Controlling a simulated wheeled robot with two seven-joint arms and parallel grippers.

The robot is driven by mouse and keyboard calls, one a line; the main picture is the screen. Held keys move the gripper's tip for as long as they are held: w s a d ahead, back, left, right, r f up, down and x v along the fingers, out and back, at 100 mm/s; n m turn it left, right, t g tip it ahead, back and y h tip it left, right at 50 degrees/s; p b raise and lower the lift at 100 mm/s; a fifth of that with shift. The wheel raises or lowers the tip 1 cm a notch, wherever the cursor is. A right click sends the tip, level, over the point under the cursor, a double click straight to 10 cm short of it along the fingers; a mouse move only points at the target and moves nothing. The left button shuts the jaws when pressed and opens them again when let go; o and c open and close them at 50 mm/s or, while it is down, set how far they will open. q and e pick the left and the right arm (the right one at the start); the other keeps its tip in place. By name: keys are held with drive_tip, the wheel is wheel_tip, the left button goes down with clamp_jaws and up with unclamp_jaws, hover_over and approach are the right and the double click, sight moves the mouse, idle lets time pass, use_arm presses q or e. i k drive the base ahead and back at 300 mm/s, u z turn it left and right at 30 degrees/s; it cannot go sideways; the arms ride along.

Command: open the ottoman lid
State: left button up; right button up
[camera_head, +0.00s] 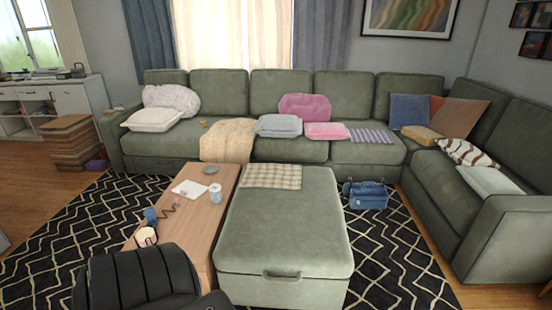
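The green ottoman (285,292) stands in the middle foreground, on the patterned rug. Its lid (283,228) lies flat and closed on top. A handle (282,273) is at the middle of the front edge, facing me. A folded checked cloth (271,176) lies on the far end of the lid. Neither of my grippers is in view.
A wooden coffee table (207,225) stands close along the ottoman's left side, with paper, cups and small items. The green sectional (300,95) runs behind and right. A blue bag (366,195) sits right of the ottoman.

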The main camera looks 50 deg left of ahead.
sight(264, 237)
drive_tip(key=u, duration=1.85)
drive_tip(key=i, duration=0.15)
drive_tip(key=z, duration=1.35)
drive_tip(key=k, duration=0.45)
drive_tip(key=z, duration=0.05)
